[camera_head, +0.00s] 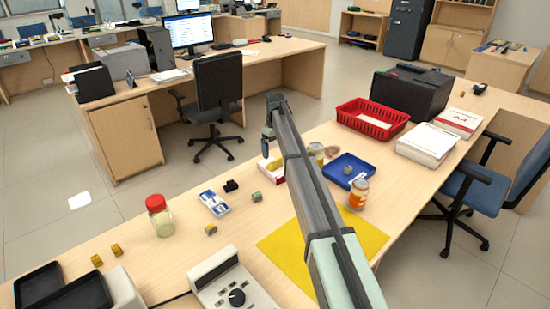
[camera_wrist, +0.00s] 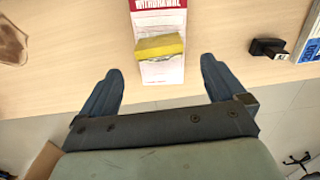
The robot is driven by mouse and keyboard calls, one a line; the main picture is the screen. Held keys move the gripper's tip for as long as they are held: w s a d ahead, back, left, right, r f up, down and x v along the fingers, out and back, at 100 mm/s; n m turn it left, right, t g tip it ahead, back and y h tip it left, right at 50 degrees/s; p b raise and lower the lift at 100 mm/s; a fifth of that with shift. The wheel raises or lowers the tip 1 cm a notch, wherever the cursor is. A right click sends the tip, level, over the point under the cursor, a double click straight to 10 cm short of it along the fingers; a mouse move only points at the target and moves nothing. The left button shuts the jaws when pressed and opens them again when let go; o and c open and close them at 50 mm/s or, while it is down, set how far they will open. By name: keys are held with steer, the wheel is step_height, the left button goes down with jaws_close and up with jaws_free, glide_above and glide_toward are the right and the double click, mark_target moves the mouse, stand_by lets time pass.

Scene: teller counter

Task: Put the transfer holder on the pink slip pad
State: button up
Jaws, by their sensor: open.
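A blue-and-white holder (camera_head: 214,203) lies on the counter left of my arm; I take it for the transfer holder. Its edge also shows at the far right of the wrist view (camera_wrist: 311,46). A white slip pad with a red "WITHDRAWAL" heading (camera_wrist: 158,22) lies ahead of my gripper, possibly the pink slip pad; a yellow block (camera_wrist: 159,46) rests across it. In the head view this pad (camera_head: 279,178) is partly hidden by my arm. My gripper (camera_wrist: 160,76) is open and empty, its fingers spread wider than the pad. It hangs near the counter's far edge.
A small black object (camera_wrist: 268,48) lies between pad and holder. A red-lidded jar (camera_head: 158,217), blue tray (camera_head: 341,182), orange jar (camera_head: 358,195) and red basket (camera_head: 385,131) stand around. A yellow mat (camera_head: 280,255) lies under my arm. Bare counter shows around the holder.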

step_height(320, 180, up, 6)
steer(key=shift+f, duration=0.15)
